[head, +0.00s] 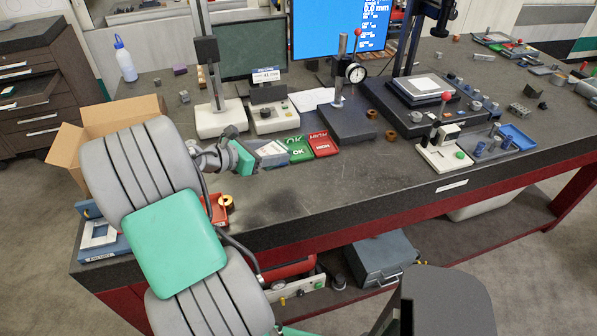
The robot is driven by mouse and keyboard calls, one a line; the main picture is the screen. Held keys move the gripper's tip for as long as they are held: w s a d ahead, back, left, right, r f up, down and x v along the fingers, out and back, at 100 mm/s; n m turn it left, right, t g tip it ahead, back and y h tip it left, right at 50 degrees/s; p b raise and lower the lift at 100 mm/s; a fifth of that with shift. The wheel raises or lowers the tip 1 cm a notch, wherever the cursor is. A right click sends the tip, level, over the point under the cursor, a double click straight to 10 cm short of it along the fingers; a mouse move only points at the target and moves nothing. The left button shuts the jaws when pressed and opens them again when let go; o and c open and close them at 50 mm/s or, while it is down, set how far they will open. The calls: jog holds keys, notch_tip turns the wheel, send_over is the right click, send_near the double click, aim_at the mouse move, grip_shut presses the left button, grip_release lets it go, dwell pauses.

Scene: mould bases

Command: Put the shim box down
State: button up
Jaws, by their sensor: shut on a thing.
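My arm reaches in from the lower left, over the near left part of the dark bench. My gripper (255,154) is shut on the shim box (271,152), a small grey box with a pale face. The box is just left of the green OK tray (299,148). The fingertips are small here and partly hidden by the gripper's green body. I cannot tell whether the box touches the bench top or is a little above it.
A red tray (321,144) is beside the green one. Height gauges and a dial gauge stand (355,73) behind. An open cardboard box (115,115) is at the left. The bench top (320,190) is clear in front of the trays.

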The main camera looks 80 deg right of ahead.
send_over(292, 190)
notch_tip(292, 190, down, 7)
jog(key=shift+s+r+p, duration=0.1)
jog(key=shift+r+p, duration=0.05)
jog(key=shift+p, duration=0.25)
jog(key=shift+f, duration=1.3)
jog(key=shift+f, duration=0.2)
jog(key=o, duration=1.6)
jog(key=shift+w+r, duration=0.2)
jog(key=shift+r, duration=0.05)
jog(key=v, duration=1.2)
jog(key=shift+s+b, duration=0.1)
jog(key=shift+b, duration=0.25)
